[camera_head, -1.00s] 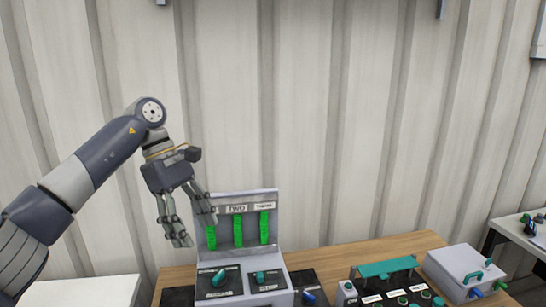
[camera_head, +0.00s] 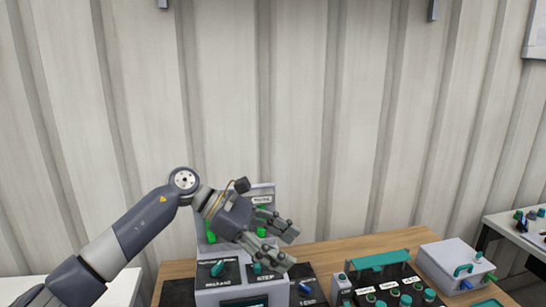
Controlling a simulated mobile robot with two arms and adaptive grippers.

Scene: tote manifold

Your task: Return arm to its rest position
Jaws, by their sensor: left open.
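My left arm (camera_head: 150,226) comes in from the lower left. Its gripper (camera_head: 289,249) is open, with nothing seen between its fingers. It points right and slightly down, in front of the grey panel box (camera_head: 228,297) with green bars (camera_head: 211,236). The hand hides most of the upright back of this box. I cannot tell whether the fingers touch the box. My right gripper is not in view.
The wooden table (camera_head: 335,252) carries a black button panel with a teal handle (camera_head: 381,260) and a grey box with a teal handle (camera_head: 447,262) at right. A white table (camera_head: 520,232) stands far right. Open space lies above, before the corrugated wall (camera_head: 300,110).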

